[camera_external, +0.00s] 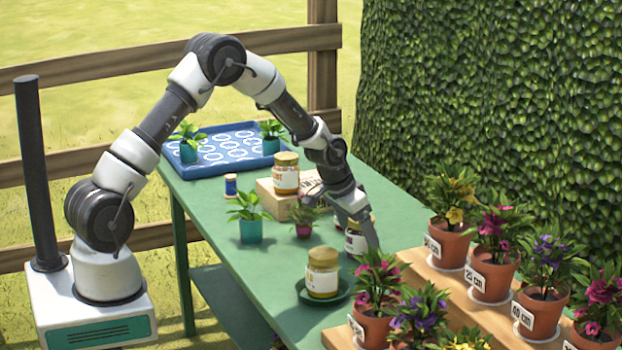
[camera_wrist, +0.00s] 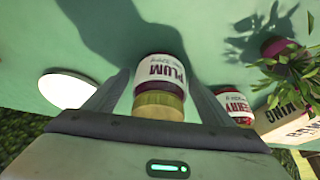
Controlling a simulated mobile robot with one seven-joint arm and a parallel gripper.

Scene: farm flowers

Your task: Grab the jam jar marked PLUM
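The PLUM jar (camera_wrist: 160,76) has a white label with dark lettering and a yellowish lid. In the wrist view it stands between the two fingers of my gripper (camera_wrist: 163,88), with a narrow gap showing on each side. In the external view my gripper (camera_external: 358,222) points down over the green table, and the jar (camera_external: 355,243) is partly hidden behind the fingers. My gripper is open around the jar.
A jar with a label ending in "ERRY" (camera_wrist: 235,106) stands just right of my gripper in the wrist view. Another jar (camera_external: 322,272) sits on a green dish. One more (camera_external: 286,174) is on a wooden box (camera_external: 273,201). Potted flowers (camera_external: 494,258) line the right.

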